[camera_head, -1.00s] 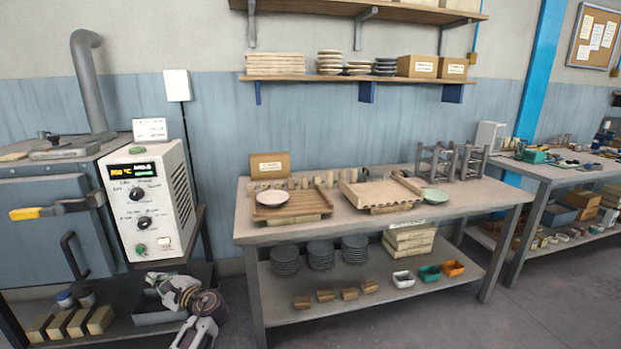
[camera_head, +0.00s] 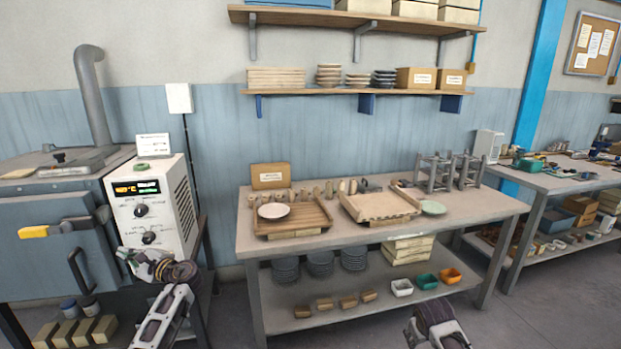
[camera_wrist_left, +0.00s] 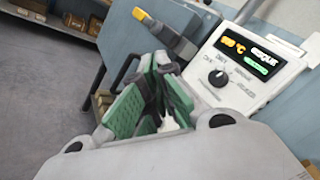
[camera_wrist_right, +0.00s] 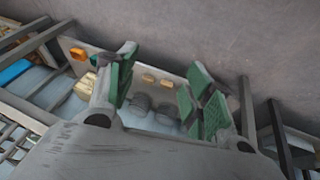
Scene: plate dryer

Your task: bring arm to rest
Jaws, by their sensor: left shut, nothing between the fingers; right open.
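My left gripper (camera_head: 128,256) is raised in front of the kiln's control box (camera_head: 177,218) at the left of the head view. In the left wrist view the green-padded fingers of this gripper (camera_wrist_left: 160,75) are together, with nothing held. The control box's display and knob (camera_wrist_left: 219,78) show beyond them. Part of my right arm (camera_head: 436,318) shows at the bottom of the head view, in front of the bench. In the right wrist view my right gripper (camera_wrist_right: 158,72) has its fingers spread and empty, with the bench's lower shelf (camera_wrist_right: 173,68) beyond them.
The kiln (camera_head: 52,262) has a yellow-ended handle (camera_head: 34,231). The bench (camera_head: 345,232) carries a white plate (camera_head: 273,211) on a wooden rack, a wooden tray (camera_head: 378,205) and a green plate (camera_head: 433,208). Plate stacks and small bins sit on its lower shelf. Floor is clear in front.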

